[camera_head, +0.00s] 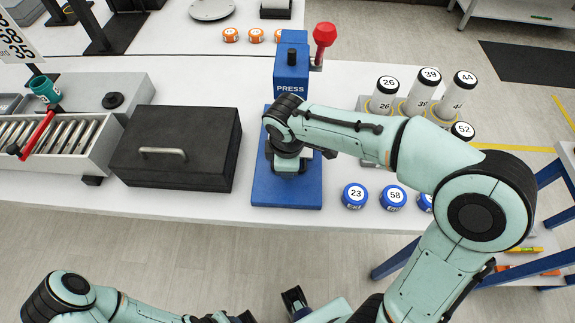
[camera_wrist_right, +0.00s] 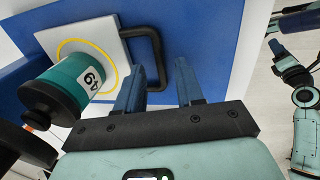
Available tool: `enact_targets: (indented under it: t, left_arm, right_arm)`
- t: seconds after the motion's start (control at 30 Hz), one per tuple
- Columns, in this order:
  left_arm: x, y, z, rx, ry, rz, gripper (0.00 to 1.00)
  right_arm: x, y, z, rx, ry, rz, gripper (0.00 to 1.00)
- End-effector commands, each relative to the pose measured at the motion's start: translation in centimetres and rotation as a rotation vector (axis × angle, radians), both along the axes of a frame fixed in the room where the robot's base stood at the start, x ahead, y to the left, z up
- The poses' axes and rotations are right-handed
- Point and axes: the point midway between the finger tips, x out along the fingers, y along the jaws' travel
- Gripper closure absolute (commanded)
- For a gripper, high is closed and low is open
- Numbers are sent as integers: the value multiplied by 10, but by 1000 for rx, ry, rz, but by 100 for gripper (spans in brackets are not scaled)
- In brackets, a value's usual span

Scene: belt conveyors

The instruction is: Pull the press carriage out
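The blue press (camera_head: 291,75) stands on the white table, its base (camera_head: 287,190) toward the front edge. In the right wrist view, the pale square carriage plate (camera_wrist_right: 112,40) has a yellow ring and a black loop handle (camera_wrist_right: 157,58). A teal can (camera_wrist_right: 70,80) with a black top and a number label stands on the ring. My right gripper (camera_wrist_right: 158,85) is open, pointing at the handle, with the handle's outer bar between its fingertips; contact is not clear. In the head view my right wrist hides the carriage. My left gripper (camera_head: 295,300) is partly visible at the bottom edge.
A black box (camera_head: 175,165) with a metal handle stands left of the press, beside a roller conveyor (camera_head: 60,135). Blue-lidded cans (camera_head: 355,196) stand right of the base. White numbered cylinders (camera_head: 420,92) stand behind my right forearm. Floor lies open before the table.

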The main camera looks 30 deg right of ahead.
Motion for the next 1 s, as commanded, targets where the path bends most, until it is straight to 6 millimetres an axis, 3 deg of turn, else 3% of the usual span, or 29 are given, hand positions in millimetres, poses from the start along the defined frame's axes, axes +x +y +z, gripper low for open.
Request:
enact_targets:
  t: [0.4, 0.53, 1.0]
  left_arm:
    - [0, 0, -1, 0, 0, 0, 57]
    - [0, 0, -1, 0, 0, 0, 57]
    - [0, 0, -1, 0, 0, 0, 57]
  right_arm:
    - [1, -1, -10, 1, 1, -1, 63]
    - [1, -1, -10, 1, 1, -1, 100]
    - [1, -1, -9, 0, 0, -1, 100]
